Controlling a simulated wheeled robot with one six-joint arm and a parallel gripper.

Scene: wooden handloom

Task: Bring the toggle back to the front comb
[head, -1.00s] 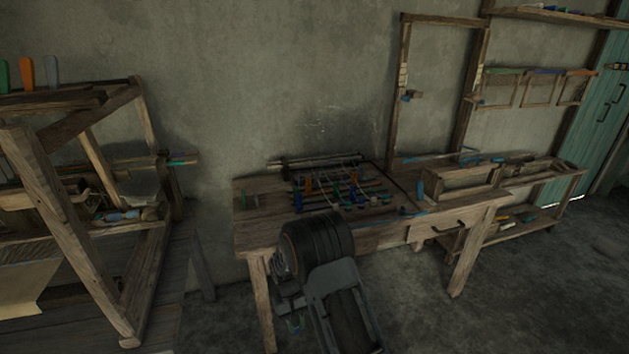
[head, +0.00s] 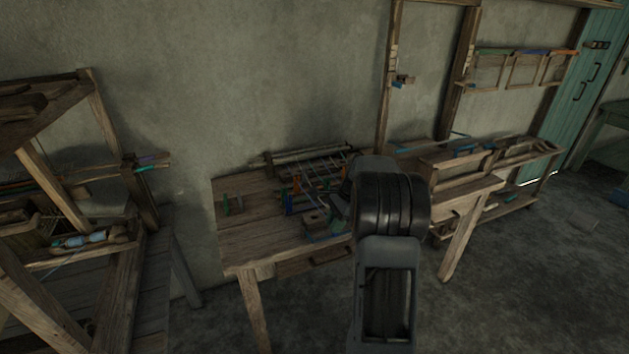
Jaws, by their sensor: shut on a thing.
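A small wooden warp frame with cords and coloured pegs (head: 312,172) lies on the workbench, towards its back. The front comb cannot be told apart clearly at this size. My gripper (head: 335,212) is low over the bench at the frame's front right, partly hidden behind my dark arm. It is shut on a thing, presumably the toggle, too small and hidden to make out. A small wooden block (head: 316,219) with a bluish-green edge sits just left of the gripper; whether they touch is unclear.
A loom (head: 130,195) stands at left. A low wooden rack (head: 470,165) is at right. Tall posts (head: 462,70) rise against the wall.

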